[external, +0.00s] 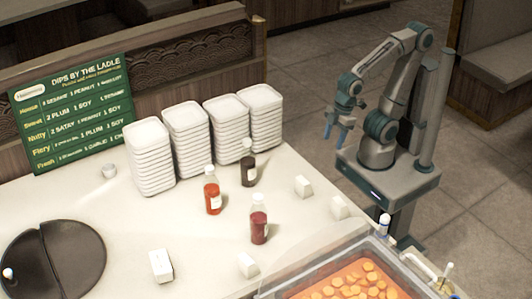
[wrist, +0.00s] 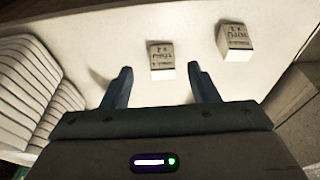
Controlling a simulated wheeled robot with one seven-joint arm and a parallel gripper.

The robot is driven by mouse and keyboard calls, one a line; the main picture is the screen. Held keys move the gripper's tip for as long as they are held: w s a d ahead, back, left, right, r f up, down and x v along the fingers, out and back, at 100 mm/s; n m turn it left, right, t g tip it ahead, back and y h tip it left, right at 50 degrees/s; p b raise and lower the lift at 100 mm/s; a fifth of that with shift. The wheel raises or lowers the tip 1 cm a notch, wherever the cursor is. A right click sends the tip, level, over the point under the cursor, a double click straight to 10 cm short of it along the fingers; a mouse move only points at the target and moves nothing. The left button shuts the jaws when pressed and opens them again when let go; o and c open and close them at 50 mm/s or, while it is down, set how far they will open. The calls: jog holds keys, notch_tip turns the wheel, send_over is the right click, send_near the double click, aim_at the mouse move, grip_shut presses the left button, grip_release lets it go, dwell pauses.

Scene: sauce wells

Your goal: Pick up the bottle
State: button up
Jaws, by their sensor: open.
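Three bottles stand upright on the pale counter in the external view. One is an orange-red bottle (external: 212,194), one a dark brown bottle (external: 248,168), and one a dark red bottle (external: 259,226) nearer the front. The task does not say which bottle is meant. My gripper (external: 336,134) is above and to the right of the counter's right edge, well apart from all three. In the wrist view my gripper (wrist: 160,70) has its two blue fingers spread with nothing held between them. No bottle shows in the wrist view.
Several stacks of white trays (external: 186,140) stand behind the bottles. Small white blocks (external: 303,186) lie on the counter; a printed block (wrist: 161,58) shows beyond my fingers. A pan of orange slices (external: 300,285) is at the front right. A dark round plate (external: 50,262) is at left.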

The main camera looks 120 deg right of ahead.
jog(key=w+a+r+n+p, duration=0.1)
jog(key=w+r+n+p, duration=0.1)
jog(key=w+r, duration=0.55)
notch_tip(320, 180, up, 4)
jog(key=n+g+y+p, duration=0.1)
jog(key=n+g+p, duration=0.1)
jog(key=n+p, duration=0.4)
send_over(258, 195)
jog(key=s+d, duration=0.1)
jog(key=s, duration=0.1)
jog(key=shift+t, duration=0.3)
jog(key=f, duration=0.2)
jog(key=w+f, duration=0.1)
jog(key=f, duration=0.4)
jog(key=shift+w+a+f+p, duration=0.15)
jog(key=shift+a+f+p, duration=0.1)
jog(key=shift+f+p, duration=0.1)
jog(key=shift+w+a+f+p, duration=0.15)
jog(key=shift+f+p, duration=0.3)
jog(key=shift+f, duration=0.95)
jog(key=shift+w+a+f+p, duration=0.1)
jog(key=shift+f+p, duration=0.35)
jog(key=shift+f, duration=0.9)
jog(key=shift+d, duration=0.1)
jog(key=shift+c, duration=0.3)
grip_shut()
